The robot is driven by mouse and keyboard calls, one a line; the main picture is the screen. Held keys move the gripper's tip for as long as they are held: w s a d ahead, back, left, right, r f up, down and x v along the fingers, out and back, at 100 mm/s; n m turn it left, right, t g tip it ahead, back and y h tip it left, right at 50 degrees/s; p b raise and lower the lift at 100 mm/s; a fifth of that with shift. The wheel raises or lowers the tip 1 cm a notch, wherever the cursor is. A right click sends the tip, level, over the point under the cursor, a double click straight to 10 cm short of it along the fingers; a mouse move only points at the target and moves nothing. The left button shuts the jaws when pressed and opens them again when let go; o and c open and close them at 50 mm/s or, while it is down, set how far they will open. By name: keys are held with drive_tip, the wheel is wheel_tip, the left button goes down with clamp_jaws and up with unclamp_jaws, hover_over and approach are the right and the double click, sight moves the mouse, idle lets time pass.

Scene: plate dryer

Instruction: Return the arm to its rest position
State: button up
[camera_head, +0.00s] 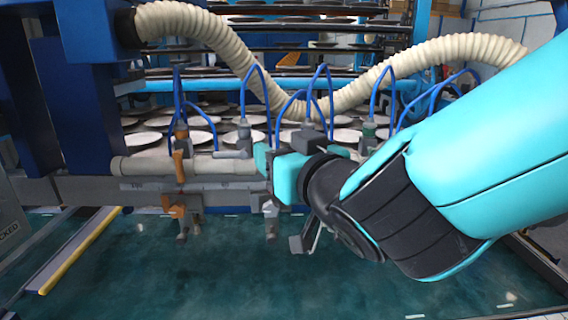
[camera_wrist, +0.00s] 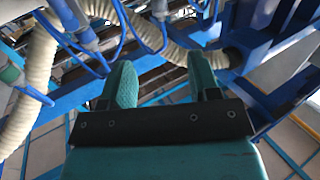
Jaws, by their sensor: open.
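My gripper (camera_wrist: 163,85) is open in the wrist view, with its two teal fingers apart and nothing between them. In the head view my arm reaches in from the right, and the gripper (camera_head: 268,172) is in front of the dryer's grey horizontal pipe (camera_head: 220,165). From this angle I cannot tell whether it touches the pipe. Orange-handled valves (camera_head: 179,165) sit on the pipe to the left of the gripper.
A ribbed cream hose (camera_head: 225,42) and thin blue tubes (camera_head: 325,90) loop above the pipe, close to my arm. Many pale plates (camera_head: 195,137) lie behind. A blue frame (camera_head: 85,90) stands at left. The teal floor (camera_head: 130,260) in front is mostly clear.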

drive_tip(key=shift+d, duration=0.1)
drive_tip(key=s+d+f+m+g+h, duration=0.3)
drive_tip(key=s+d+f+g+h, duration=0.15)
drive_tip(key=d+f+g, duration=0.4)
drive_tip(key=s+d+n+g, duration=0.2)
drive_tip(key=s+d+g, duration=0.1)
drive_tip(key=s, duration=0.4)
drive_tip(key=s+d+f+n+g, duration=0.1)
drive_tip(key=s+d+n+g, duration=0.1)
drive_tip(key=s, duration=0.6)
drive_tip(key=shift+s+d+f+g, duration=0.2)
drive_tip(key=shift+d+g, duration=0.7)
drive_tip(key=shift+g, duration=0.15)
